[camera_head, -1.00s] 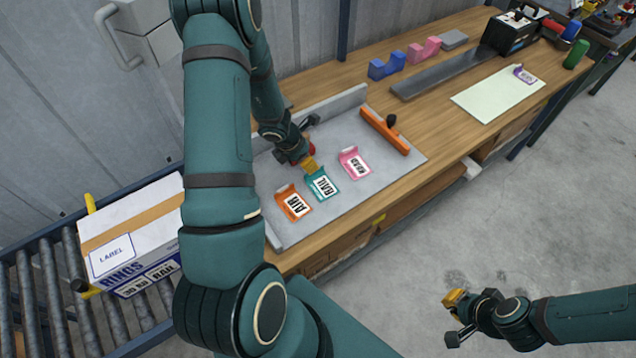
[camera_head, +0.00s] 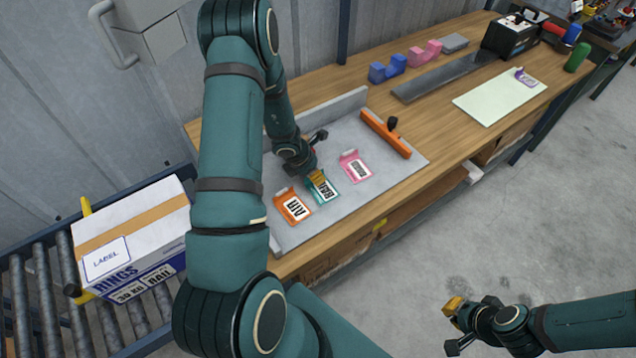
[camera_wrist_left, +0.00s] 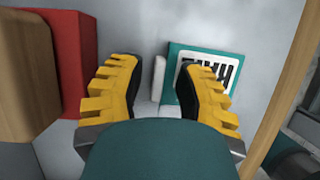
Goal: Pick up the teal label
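The teal label (camera_head: 325,192) lies on the grey board between an orange and a pink label, with black print on its white face. My left gripper (camera_head: 317,177) is directly over its back edge and partly covers it. In the left wrist view the two yellow fingers of my left gripper (camera_wrist_left: 158,78) are apart. The teal label (camera_wrist_left: 185,52) shows there behind the right finger, its pale upright tab in the gap between the fingers. I cannot tell whether a finger touches it. My right gripper (camera_head: 453,306) hangs over the floor, its opening unclear.
The orange label (camera_head: 281,200) and pink label (camera_head: 346,158) lie close on either side on the grey board (camera_head: 385,180). An orange bar with a black knob (camera_head: 392,123) lies behind right. A red block (camera_wrist_left: 75,50) is left of the fingers. A carton (camera_head: 130,225) sits on rollers at left.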

